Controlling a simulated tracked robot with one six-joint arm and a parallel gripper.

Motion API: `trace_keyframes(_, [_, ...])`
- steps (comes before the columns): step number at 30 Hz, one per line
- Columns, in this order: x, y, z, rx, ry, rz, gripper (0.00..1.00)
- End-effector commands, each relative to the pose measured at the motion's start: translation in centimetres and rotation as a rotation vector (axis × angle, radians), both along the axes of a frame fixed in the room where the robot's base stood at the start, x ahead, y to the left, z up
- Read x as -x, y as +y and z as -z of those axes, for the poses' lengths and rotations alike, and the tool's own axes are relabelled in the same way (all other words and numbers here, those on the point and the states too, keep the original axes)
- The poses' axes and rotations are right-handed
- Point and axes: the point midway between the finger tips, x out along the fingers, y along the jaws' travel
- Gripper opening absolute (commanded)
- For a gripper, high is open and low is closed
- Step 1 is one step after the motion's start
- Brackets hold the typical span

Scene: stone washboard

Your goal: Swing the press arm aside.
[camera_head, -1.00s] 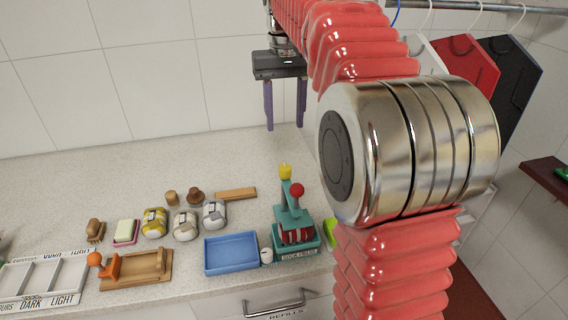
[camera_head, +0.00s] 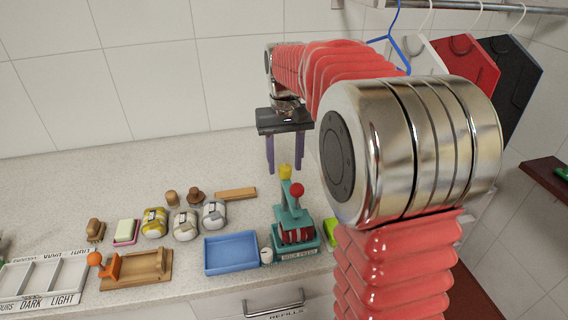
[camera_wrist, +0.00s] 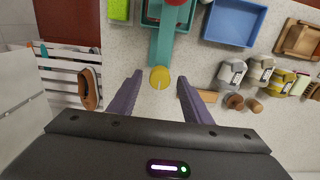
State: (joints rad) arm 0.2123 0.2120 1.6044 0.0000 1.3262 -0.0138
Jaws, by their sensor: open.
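The teal sock press (camera_head: 294,226) stands near the counter's front edge, right of the blue tray. Its teal press arm (camera_head: 287,190) ends in a yellow knob (camera_head: 285,171), and a red ball (camera_head: 297,189) sits on top of the press. My gripper (camera_head: 285,168) is open and points down at the knob end. In the wrist view, the yellow knob (camera_wrist: 159,77) shows between the purple fingertips of my gripper (camera_wrist: 160,80), with a gap on each side. The press arm (camera_wrist: 162,45) runs from the knob to the press body. I cannot tell the fingertips' exact height over the knob.
A blue tray (camera_head: 231,253) and a small white jar (camera_head: 266,255) stand left of the press. A green item (camera_head: 330,232) is right of the press.

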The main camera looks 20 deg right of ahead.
Motion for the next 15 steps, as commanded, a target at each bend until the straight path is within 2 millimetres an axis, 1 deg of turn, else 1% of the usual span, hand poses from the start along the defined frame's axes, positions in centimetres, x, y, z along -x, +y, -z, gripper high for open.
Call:
trace_keyframes(4, [0.01, -0.01, 0.77, 0.0, 0.0, 0.0, 0.45])
trace_keyframes(12, [0.01, -0.03, 0.81, 0.0, -0.001, 0.001, 0.45])
trace_keyframes(15, [0.01, -0.04, 0.8, 0.0, -0.001, 0.001, 0.38])
